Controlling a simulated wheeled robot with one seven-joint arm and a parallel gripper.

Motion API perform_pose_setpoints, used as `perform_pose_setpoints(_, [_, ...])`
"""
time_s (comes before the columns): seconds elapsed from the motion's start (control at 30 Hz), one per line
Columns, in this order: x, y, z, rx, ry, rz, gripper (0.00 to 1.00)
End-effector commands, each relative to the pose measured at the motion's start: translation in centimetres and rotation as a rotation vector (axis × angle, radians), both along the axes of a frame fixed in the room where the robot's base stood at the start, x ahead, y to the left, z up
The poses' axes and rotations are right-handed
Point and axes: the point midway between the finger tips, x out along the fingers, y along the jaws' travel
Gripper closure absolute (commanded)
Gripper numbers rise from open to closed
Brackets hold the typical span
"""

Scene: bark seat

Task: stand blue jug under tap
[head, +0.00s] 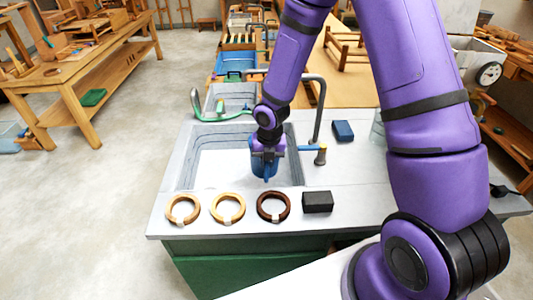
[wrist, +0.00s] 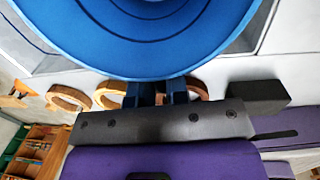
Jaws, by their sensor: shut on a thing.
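The blue jug (head: 258,163) hangs in my gripper (head: 266,156) over the right part of the sink basin (head: 215,160) in the head view. My gripper is shut on the jug, which fills the top of the wrist view (wrist: 165,40). The dark grey tap (head: 318,100) rises from the counter right of the basin, its spout partly hidden behind my arm. A blue tap handle (head: 306,148) with a brass-coloured base (head: 320,155) stands right of the jug. I cannot tell whether the jug touches the basin floor.
Three wooden rings, light brown (head: 183,209), tan (head: 228,208) and dark (head: 273,207), lie along the counter's front edge. A black block (head: 317,202) is beside them. A blue sponge-like block (head: 343,131) lies right of the tap.

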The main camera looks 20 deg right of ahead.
Motion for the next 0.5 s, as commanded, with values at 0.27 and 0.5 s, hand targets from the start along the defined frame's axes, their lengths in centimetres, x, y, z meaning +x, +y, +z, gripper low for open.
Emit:
perform_pose_setpoints(0.27, [0.0,0.0,-2.9,-0.001,0.001,0.001,1.00])
perform_pose_setpoints(0.5, [0.0,0.1,-5.4,-0.001,0.001,0.002,1.00])
